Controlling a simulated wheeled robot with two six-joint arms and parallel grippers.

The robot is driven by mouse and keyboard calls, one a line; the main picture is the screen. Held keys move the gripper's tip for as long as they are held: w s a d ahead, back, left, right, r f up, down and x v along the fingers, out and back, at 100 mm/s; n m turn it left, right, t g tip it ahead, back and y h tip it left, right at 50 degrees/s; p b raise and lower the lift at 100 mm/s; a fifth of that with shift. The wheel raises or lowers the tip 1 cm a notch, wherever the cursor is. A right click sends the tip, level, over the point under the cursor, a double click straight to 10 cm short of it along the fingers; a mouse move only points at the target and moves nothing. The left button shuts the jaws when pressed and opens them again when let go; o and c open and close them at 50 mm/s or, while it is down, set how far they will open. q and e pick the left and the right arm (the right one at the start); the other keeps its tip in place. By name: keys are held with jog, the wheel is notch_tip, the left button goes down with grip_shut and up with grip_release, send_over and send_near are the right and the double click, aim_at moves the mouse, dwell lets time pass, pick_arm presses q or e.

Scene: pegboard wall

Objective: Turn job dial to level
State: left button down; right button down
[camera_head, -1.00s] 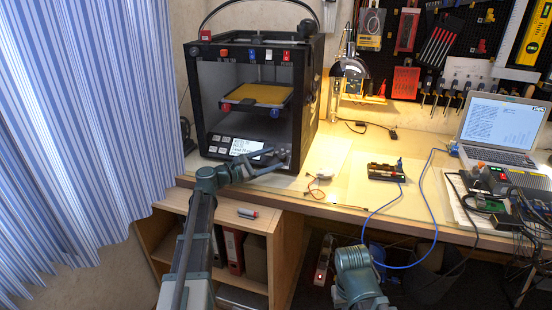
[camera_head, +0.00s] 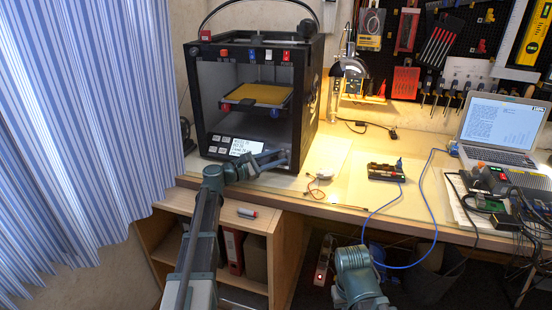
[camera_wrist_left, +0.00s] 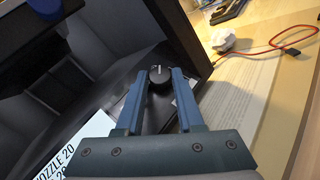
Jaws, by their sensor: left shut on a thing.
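The job dial (camera_wrist_left: 159,78) is a black round knob with a pale pointer mark on the front panel of the black 3D printer (camera_head: 308,110). In the left wrist view the two blue fingers of my left gripper (camera_wrist_left: 158,88) stand on either side of the dial, shut on it. In the head view my left gripper (camera_head: 274,159) reaches the printer's lower right front and hides the dial. The printer's lit screen (camera_head: 241,147) is left of it. In the wrist view the screen (camera_wrist_left: 78,150) is cropped, with "NOZZLE 20" partly readable. My right gripper is not seen.
The printer stands on a wooden desk (camera_head: 340,190). A striped curtain (camera_head: 80,120) hangs at the left. Shelves are below the desk.

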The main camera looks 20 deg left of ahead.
pick_arm(q)
jog(key=shift+w+r, duration=0.1)
jog(key=shift+r, duration=0.05)
jog(key=m+g+p, duration=0.1)
jog(key=m+g+h+p, duration=0.1)
jog(key=m+g+p, duration=0.1)
jog(key=p, duration=0.1)
jog(key=shift+w+a+r+m+g, duration=0.25)
jog(key=shift+w+r+m+g, duration=0.05)
jog(key=shift+w+r+m, duration=0.1)
jog(key=shift+s+f+m+g+h+p, duration=0.15)
jog(key=shift+m+g+p, duration=0.15)
jog(key=shift+m+g, duration=0.2)
jog(key=shift+f+m+g+h+p, duration=0.15)
jog(key=shift+m+g+p, duration=0.15)
jog(key=shift+m+g, duration=0.15)
jog(key=shift+s, duration=0.1)
jog(key=c, duration=0.5)
grip_release()
jog(key=p+v, duration=0.2)
jog(key=v, duration=1.1)
jog(key=shift+s+a+r+p, duration=0.1)
jog(key=shift+s+a+p, duration=0.1)
jog(key=shift+a+p, duration=0.1)
